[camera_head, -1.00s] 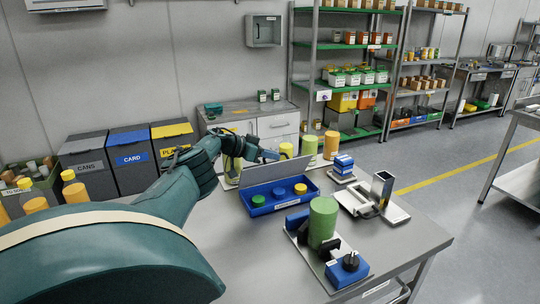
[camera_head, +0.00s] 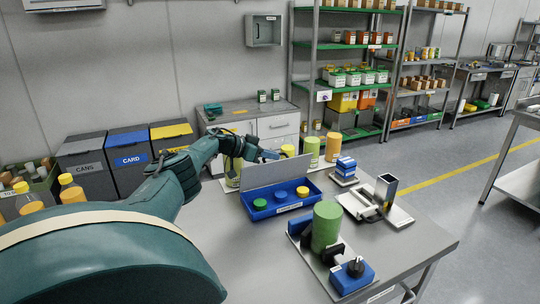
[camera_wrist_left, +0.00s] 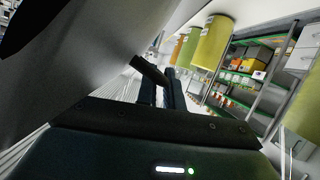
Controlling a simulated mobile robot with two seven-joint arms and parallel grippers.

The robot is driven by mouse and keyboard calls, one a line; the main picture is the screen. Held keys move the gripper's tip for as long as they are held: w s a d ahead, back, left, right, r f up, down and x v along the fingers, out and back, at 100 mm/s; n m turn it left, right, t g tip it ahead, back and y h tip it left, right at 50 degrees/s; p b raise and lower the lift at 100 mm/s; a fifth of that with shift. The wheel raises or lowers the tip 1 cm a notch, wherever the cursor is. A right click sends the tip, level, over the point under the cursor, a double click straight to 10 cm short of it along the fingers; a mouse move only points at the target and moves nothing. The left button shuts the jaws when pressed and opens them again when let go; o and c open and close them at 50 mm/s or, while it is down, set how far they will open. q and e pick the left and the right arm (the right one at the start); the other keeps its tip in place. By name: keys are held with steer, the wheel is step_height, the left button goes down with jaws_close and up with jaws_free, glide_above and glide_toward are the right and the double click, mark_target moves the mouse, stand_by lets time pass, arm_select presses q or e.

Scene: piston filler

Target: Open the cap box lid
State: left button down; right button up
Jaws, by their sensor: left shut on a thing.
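The cap box (camera_head: 262,214) is a blue tray on the table, with green, blue and yellow caps showing inside. Its grey lid (camera_head: 270,174) stands raised along the box's back edge. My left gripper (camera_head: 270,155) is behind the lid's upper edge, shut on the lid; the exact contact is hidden. In the left wrist view the lid (camera_wrist_left: 95,65) fills the upper left as a large grey surface, and the gripper's dark fingers (camera_wrist_left: 162,85) are close beside it. My right gripper is not in view.
A green cylinder (camera_head: 326,226) stands on a fixture with a blue block (camera_head: 352,276), right of the box. A metal device (camera_head: 385,190) and blue stacked blocks (camera_head: 345,168) stand further right. Green and orange containers (camera_head: 333,146) stand behind the box. The table front is clear.

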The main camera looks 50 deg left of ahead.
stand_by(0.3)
arm_select(q)
steer(key=c, duration=1.5)
jaws_free()
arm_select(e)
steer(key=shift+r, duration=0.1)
